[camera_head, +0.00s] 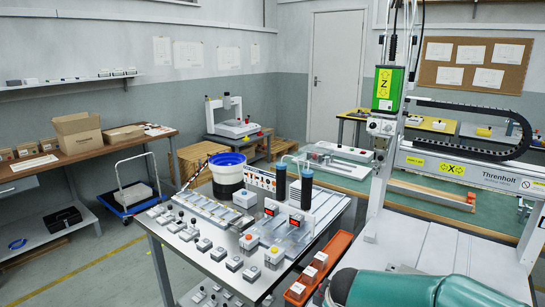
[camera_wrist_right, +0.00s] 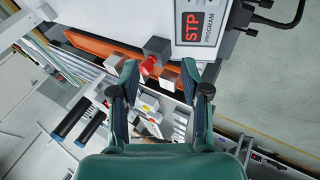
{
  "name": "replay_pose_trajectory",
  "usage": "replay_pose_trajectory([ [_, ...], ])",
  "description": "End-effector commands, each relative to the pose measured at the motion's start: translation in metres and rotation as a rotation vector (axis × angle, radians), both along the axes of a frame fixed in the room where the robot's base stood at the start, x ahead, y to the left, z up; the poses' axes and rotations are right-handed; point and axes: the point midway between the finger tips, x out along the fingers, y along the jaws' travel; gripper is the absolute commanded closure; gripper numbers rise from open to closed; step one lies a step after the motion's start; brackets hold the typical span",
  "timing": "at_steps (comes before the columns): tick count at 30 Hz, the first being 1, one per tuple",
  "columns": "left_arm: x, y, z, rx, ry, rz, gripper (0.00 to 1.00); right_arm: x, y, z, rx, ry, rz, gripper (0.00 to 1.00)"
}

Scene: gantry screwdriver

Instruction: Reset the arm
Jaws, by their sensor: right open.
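My right arm's teal casing (camera_head: 420,290) comes in at the bottom right of the head view, and its gripper is not clear there. In the wrist view my right gripper (camera_wrist_right: 160,68) is open, with its two dark fingers apart and nothing seen held between them. Beyond the fingers are an orange tray (camera_wrist_right: 95,45), a red button on a grey box (camera_wrist_right: 148,65) and a white panel marked STP PROGRAM (camera_wrist_right: 205,22). I cannot tell whether the fingers touch any of these. My left gripper is in neither view.
The gantry with its green Z unit (camera_head: 388,88) stands right of centre. A workbench (camera_head: 165,235) with fixtures, a blue-rimmed bucket (camera_head: 227,176) and two dark cylinders is left of it. An orange tray (camera_head: 341,250) runs along its right side. Floor is free at lower left.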

Motion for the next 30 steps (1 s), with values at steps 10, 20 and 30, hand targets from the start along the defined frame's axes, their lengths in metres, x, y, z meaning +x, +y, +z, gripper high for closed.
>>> replay_pose_trajectory([
  [10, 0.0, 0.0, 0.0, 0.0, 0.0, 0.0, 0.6, -0.15, 0.042, -0.187, 0.494, 0.448, -0.265, 0.54],
  [20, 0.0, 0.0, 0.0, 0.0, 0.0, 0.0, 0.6, -0.29, 0.038, -0.267, 0.743, 0.632, -0.856, 0.54],
  [30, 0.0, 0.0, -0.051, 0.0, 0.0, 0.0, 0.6, -0.312, 0.03, -0.325, 0.743, 0.63, -0.978, 0.54],
])
